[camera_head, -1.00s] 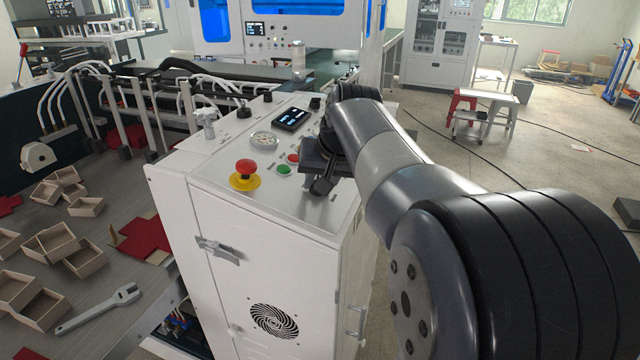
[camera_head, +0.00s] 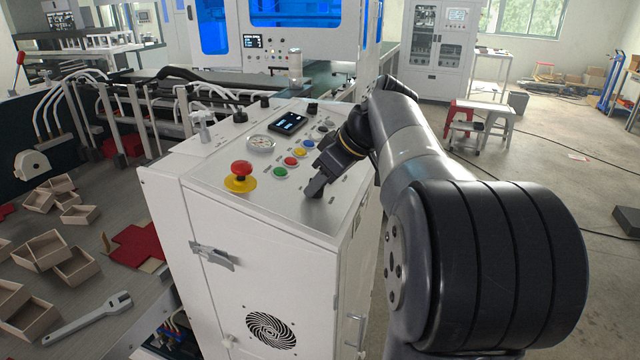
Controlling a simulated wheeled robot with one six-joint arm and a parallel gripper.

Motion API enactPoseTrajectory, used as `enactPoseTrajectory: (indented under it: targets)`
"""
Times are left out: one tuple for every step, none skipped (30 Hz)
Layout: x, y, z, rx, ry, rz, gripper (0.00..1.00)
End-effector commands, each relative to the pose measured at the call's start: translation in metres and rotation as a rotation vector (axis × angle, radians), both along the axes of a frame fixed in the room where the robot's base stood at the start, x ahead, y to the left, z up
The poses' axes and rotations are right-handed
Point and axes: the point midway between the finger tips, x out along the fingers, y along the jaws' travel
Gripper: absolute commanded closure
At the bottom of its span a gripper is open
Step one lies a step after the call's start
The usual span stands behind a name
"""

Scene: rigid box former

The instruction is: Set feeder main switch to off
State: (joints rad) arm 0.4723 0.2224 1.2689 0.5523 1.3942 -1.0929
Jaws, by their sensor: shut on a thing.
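The white feeder cabinet (camera_head: 262,207) stands in the middle of the view, with a sloped control panel on top. My gripper (camera_head: 316,190) is low over the right front part of that panel, its fingers pointing down to the surface. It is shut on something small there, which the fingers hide. I cannot make out the main switch or its position. A red emergency stop (camera_head: 241,170) on a yellow base sits at the panel's left.
A dark display (camera_head: 288,123) and a round gauge (camera_head: 261,143) lie further back on the panel. A bench on the left holds open boxes (camera_head: 47,249) and a wrench (camera_head: 88,318). A red stool (camera_head: 462,112) stands on the open floor at right.

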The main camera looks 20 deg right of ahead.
Motion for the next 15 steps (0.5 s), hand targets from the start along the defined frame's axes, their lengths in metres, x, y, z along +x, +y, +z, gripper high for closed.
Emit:
enactPoseTrajectory:
  targets:
    - [0.0006,-0.0009,-0.0002,-0.005,-0.006,0.029,0.93]
    - [0.0006,-0.001,-0.0001,-0.008,-0.008,0.046,0.93]
    - [0.0005,-0.001,-0.0002,-0.011,-0.011,0.068,0.93]
    - [0.0005,-0.001,-0.0002,-0.015,-0.013,0.084,0.93]
    - [0.0008,-0.001,-0.0003,-0.016,-0.015,0.098,0.93]
    - [0.0008,-0.001,-0.0002,-0.019,-0.019,0.115,0.93]
    - [0.0008,-0.001,-0.0001,-0.02,-0.02,0.126,0.93]
    - [0.0009,-0.001,-0.0001,-0.021,-0.021,0.138,0.93]
    - [0.0009,-0.0009,0.0,-0.024,-0.024,0.15,0.93]
    - [0.0009,-0.0009,0.0,-0.026,-0.025,0.158,0.93]
    - [0.0009,-0.0009,0.0,-0.026,-0.026,0.165,0.93]
    - [0.0009,-0.001,0.0001,-0.028,-0.028,0.174,0.93]
    - [0.0009,-0.0009,0.0001,-0.029,-0.028,0.179,0.93]
    - [0.0008,-0.0009,0.0001,-0.029,-0.029,0.183,0.93]
    - [0.0008,-0.0008,0.0001,-0.029,-0.029,0.187,0.93]
